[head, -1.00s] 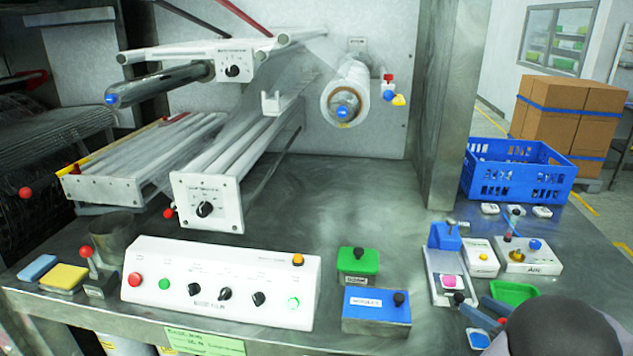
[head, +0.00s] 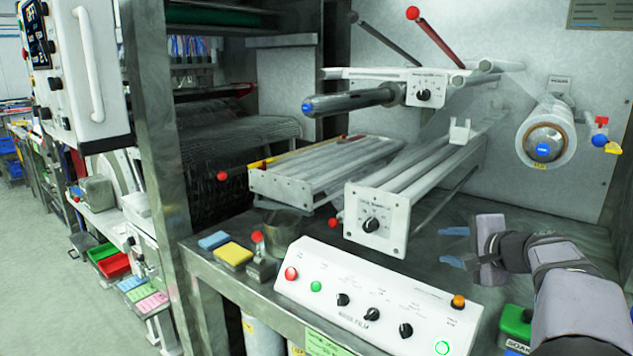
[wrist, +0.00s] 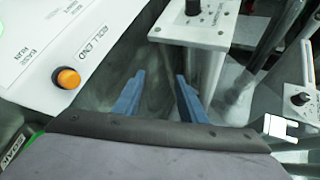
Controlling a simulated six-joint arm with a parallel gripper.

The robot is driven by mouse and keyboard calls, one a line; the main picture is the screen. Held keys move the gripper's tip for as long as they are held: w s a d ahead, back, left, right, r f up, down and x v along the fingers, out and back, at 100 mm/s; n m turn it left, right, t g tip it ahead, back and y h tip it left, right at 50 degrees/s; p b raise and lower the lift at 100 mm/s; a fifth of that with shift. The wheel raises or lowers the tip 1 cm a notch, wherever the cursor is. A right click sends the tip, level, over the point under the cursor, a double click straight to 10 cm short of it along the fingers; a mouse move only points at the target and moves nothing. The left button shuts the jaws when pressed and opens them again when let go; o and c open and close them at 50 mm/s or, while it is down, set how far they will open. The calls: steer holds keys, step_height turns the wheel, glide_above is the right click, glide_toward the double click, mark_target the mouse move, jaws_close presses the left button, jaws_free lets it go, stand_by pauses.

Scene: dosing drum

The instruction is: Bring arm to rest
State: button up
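My gripper (head: 455,247) is at the right in the head view, low over the steel bench (head: 440,282), behind the right part of the white control panel (head: 375,300). Its two blue fingers are apart with nothing between them. They also show spread and empty in the wrist view (wrist: 158,95), over bare metal. In the wrist view the panel's orange button (wrist: 68,78) is left of the fingers. A roller unit's white end plate with a black knob (wrist: 195,25) is ahead of them.
A film roll (head: 547,135) and a roller frame (head: 385,205) stand behind my gripper. A green box (head: 515,325) is partly hidden by my arm. Blue and yellow sponges (head: 232,254) and a red-knobbed lever (head: 258,240) are at the bench's left.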

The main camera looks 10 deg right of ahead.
steer(key=s+a+f+n+g+y+p, duration=0.1)
steer(key=s+a+f+n+g+p, duration=0.1)
steer(key=s+a+f+g+p, duration=0.65)
steer(key=s+a+f+n+t+y, duration=0.1)
steer(key=s+a+n, duration=0.35)
steer(key=a, duration=0.85)
steer(key=s+f+n+g+h+p, duration=0.2)
steer(key=s+n, duration=0.3)
steer(key=s, duration=0.4)
steer(key=s+f+n+g+h+p, duration=0.25)
steer(key=s+n, duration=0.35)
steer(key=s, duration=0.3)
step_height(320, 180, down, 9)
steer(key=b, duration=0.9)
steer(key=shift+a+y, duration=0.45)
